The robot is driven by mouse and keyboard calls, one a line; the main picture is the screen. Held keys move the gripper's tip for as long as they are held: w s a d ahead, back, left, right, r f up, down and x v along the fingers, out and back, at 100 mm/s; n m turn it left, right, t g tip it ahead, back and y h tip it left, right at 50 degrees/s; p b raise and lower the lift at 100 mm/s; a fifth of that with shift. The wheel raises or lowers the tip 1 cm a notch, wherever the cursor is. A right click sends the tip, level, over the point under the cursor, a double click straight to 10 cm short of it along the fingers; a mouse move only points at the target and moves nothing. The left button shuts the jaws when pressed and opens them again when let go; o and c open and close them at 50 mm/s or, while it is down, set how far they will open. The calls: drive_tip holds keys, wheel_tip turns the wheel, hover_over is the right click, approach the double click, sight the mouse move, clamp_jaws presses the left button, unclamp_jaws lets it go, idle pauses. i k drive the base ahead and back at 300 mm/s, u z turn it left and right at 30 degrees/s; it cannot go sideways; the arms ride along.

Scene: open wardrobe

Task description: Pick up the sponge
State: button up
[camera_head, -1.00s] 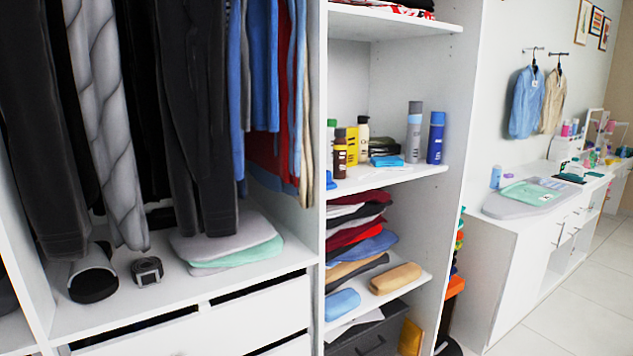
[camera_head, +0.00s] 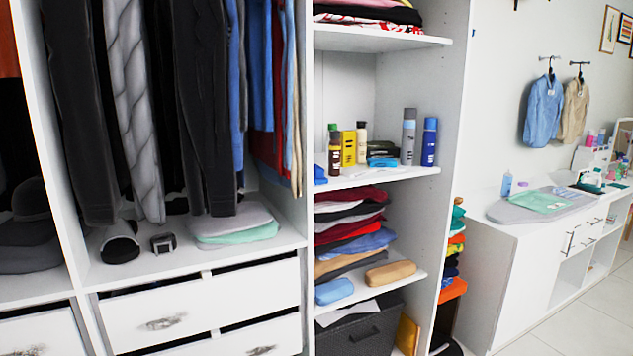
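I cannot tell for sure which thing is the sponge. A blue rounded block (camera_head: 333,291) lies at the front left of the lower middle shelf. A tan rounded block or case (camera_head: 390,273) lies to its right on the same shelf, apart from it. A small blue item (camera_head: 383,161) lies among the bottles on the shelf above, and another blue item (camera_head: 320,175) is at that shelf's left edge. My gripper is not in view.
Folded clothes (camera_head: 345,232) are stacked behind the two blocks. Bottles (camera_head: 409,137) stand on the shelf above. A dark basket (camera_head: 362,328) is below. White drawers (camera_head: 200,310) are at left. A counter (camera_head: 480,226) and clear tiled floor (camera_head: 575,325) are at right.

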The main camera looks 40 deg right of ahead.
sight(318, 178)
drive_tip(key=u, duration=0.2)
drive_tip(key=k, duration=0.55)
drive_tip(key=z, duration=1.1)
drive_tip(key=i, duration=1)
drive_tip(key=z, duration=0.05)
